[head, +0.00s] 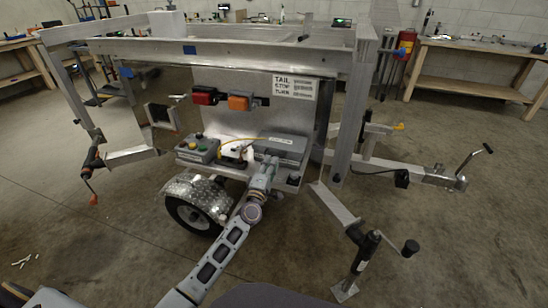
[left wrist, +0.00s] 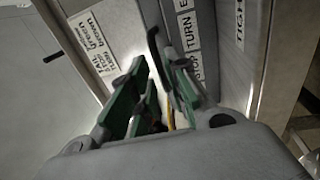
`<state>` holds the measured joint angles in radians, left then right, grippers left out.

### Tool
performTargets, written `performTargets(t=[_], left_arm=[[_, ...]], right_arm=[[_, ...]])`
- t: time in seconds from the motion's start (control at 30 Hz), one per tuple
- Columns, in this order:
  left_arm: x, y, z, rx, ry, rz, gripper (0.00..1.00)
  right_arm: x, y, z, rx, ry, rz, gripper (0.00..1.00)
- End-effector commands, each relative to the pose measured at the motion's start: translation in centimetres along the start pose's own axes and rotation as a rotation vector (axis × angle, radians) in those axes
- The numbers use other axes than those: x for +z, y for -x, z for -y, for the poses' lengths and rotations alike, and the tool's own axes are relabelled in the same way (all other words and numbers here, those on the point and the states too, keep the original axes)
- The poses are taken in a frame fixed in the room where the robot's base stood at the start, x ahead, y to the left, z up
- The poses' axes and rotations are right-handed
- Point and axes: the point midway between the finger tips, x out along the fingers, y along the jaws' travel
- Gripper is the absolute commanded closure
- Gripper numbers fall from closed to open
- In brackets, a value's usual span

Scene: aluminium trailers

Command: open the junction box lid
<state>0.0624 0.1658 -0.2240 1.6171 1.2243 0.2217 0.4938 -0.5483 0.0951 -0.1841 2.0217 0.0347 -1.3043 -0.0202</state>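The grey junction box (head: 280,150) sits on the trailer's shelf, to the right of a small box with coloured buttons (head: 197,148). Its lid looks shut. My left gripper (head: 270,162) is at the front of the grey box, its fingertips hard to make out there. In the left wrist view, the green-padded fingers of my left gripper (left wrist: 155,75) stand apart, with a dark curved strip between or beside their tips. Grey labelled surfaces (left wrist: 190,15) lie close beyond them. I cannot tell whether the fingers touch the lid. My right gripper is not in view.
A yellow cable (head: 240,142) runs over a small white part between the boxes. Red and orange lamps (head: 222,98) and a label plate (head: 295,87) are above. The trailer's wheel fender (head: 198,190) is below left. A post (head: 355,110) stands to the right.

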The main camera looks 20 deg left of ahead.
Motion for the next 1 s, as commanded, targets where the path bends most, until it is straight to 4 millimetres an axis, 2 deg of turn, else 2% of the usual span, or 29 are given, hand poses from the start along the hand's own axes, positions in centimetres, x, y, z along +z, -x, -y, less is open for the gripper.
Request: performTargets(t=[0.5,0.97,1.0], left_arm=[[0.0,-3.8,0.0,0.001,0.001,0.0,0.83],[0.0,-4.2,0.0,0.0,0.001,0.0,0.83],[0.0,-4.2,0.0,0.0,0.001,0.0,0.87]], right_arm=[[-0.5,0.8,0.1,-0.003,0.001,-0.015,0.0],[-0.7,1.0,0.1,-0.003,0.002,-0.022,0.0],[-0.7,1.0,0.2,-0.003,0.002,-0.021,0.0]])
